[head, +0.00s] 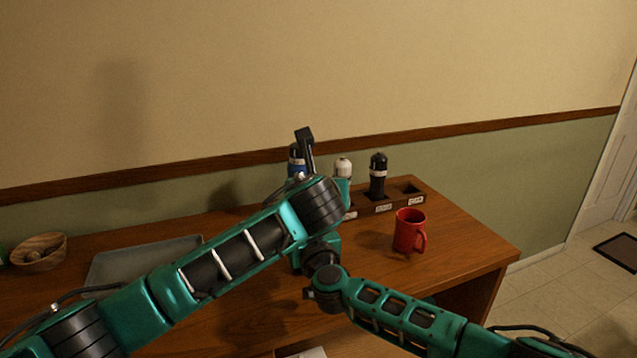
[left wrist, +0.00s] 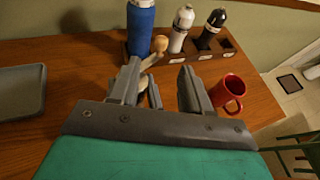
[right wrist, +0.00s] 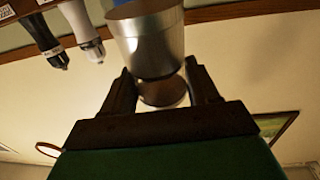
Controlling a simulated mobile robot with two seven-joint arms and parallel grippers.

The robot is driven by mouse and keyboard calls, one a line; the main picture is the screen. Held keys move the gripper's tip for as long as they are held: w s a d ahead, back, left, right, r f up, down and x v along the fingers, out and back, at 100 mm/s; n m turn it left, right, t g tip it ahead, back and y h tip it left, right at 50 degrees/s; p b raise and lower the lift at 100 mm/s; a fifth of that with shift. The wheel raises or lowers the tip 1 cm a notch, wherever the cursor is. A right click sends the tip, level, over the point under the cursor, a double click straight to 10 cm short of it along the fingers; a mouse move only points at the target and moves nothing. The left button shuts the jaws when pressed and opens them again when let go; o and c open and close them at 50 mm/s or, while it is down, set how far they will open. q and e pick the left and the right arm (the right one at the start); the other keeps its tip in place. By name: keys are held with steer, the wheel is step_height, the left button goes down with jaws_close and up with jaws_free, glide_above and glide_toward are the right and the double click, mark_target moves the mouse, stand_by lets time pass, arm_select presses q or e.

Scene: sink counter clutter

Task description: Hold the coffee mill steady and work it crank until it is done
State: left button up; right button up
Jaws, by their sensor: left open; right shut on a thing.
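The coffee mill (right wrist: 150,42) is a silver metal cylinder, seen close up in the right wrist view. My right gripper (right wrist: 158,75) is shut on its body, one finger on each side. In the left wrist view a round wooden knob (left wrist: 160,43) on a pale crank arm shows just beyond my left gripper (left wrist: 158,78). The left gripper is open, its fingers apart and empty, short of the knob. The mill's body is mostly hidden there by the fingers.
A wooden rack (head: 365,208) at the back holds a blue bottle (left wrist: 140,28), a white bottle (head: 342,168) and a black bottle (head: 378,175). A red mug (head: 409,232) stands to the right. A grey tray (head: 135,262) and a wooden bowl (head: 40,253) are at left.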

arm_select(q)
steer(key=shift+x, duration=5.7)
steer(key=shift+f, duration=0.1)
steer(key=shift+c, duration=0.2)
steer(key=shift+a, duration=0.15)
jaws_close()
